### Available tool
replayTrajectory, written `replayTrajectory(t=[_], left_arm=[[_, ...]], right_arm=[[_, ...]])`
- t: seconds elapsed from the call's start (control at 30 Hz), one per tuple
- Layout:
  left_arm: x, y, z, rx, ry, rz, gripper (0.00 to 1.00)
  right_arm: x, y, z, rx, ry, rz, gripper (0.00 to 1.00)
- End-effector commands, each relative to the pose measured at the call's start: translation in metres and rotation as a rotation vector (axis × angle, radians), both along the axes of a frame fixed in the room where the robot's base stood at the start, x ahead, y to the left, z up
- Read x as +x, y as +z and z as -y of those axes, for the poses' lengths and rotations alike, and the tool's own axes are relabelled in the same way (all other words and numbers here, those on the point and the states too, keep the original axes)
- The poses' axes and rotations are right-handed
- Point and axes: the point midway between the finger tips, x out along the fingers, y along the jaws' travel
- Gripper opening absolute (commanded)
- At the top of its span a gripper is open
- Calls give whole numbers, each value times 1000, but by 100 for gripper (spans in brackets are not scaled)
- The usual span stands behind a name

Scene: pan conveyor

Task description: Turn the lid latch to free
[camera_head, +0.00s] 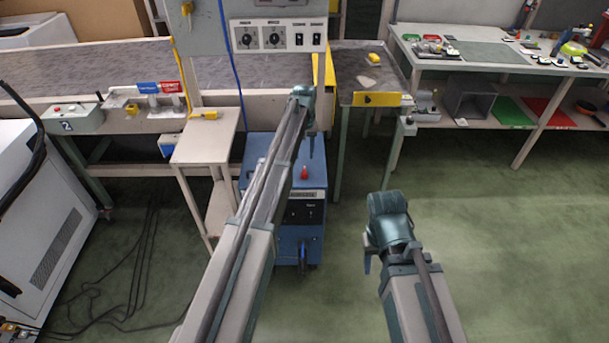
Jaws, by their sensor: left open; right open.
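I cannot make out for certain which part is the lid latch. A small yellow handle (187,8) sits on the grey upright panel (205,35) at the top, cut off by the picture edge. My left gripper (311,146) is open and empty, small and partly hidden by its wrist, in front of the conveyor and over the blue cart. My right gripper (367,258) is open and empty, low over the green floor, mostly hidden behind its wrist. Neither gripper touches the panel or its handle.
A control box (277,37) with two dials and two switches is on the panel. The conveyor (90,65) runs behind. A small stand (207,140), a blue cart (262,190) and a workbench (505,55) stand around. The floor at right is clear; cables lie at left.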

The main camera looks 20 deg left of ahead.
Motion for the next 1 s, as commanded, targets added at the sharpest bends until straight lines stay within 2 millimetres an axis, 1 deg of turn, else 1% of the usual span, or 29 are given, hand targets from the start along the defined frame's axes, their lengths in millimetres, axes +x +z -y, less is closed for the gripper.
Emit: replayTrajectory(t=[0.03,0.3,0.4,0.5,0.63,0.9,0.97,1.0], left_arm=[[0,-15,0,0,0,0,45],[0,-53,0,0,0,0,45],[0,-65,0,0,0,0,45],[0,-73,0,0,0,0,45],[0,-77,0,0,0,0,45],[0,-76,0,0,0,0,45],[0,-76,0,0,0,0,34],[0,-76,0,0,0,0,27]], right_arm=[[0,-15,0,0,0,0,50],[0,-53,0,0,1,0,50],[0,-65,0,0,1,0,50],[0,-73,0,0,1,0,50],[0,-77,0,0,1,0,50],[0,-76,0,0,1,0,50],[0,-76,0,0,1,0,50],[0,-76,0,0,1,0,50]])
